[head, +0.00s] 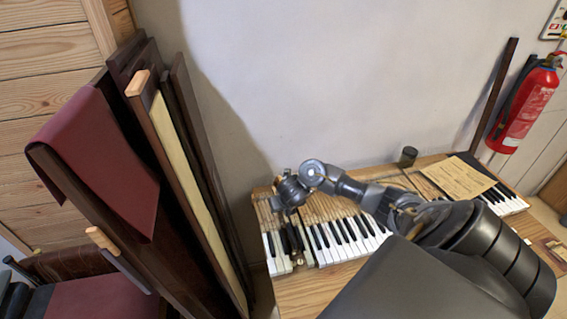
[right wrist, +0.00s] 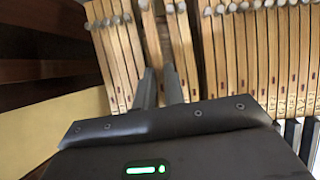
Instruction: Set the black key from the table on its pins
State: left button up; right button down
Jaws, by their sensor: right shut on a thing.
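The piano keyboard (head: 345,238) lies on a wooden bench against the wall, with white and black keys in front and bare wooden key levers behind. My right gripper (head: 293,243) reaches down over the keys near the keyboard's left end. In the right wrist view its two narrow fingers (right wrist: 161,88) are close together over the wooden levers. It is shut on the black key, but I cannot clearly separate the key from the dark fingers, nor see its pins or whether it touches them. My left gripper is out of view.
A tall stack of dark panels (head: 190,150) stands just left of the keyboard. A paper sheet (head: 458,178) and a dark cylinder (head: 407,156) are at the back right. A red fire extinguisher (head: 524,108) hangs at far right. My right arm covers the middle keys.

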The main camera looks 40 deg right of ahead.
jog(key=shift+f+b, duration=0.75)
jog(key=shift+f, duration=0.05)
dwell(0.9)
jog(key=c, duration=1.8)
grip_release()
jog(key=shift+r, duration=0.1)
jog(key=shift+r+p, duration=1.05)
jog(key=shift+p, duration=0.05)
jog(key=o, duration=0.5)
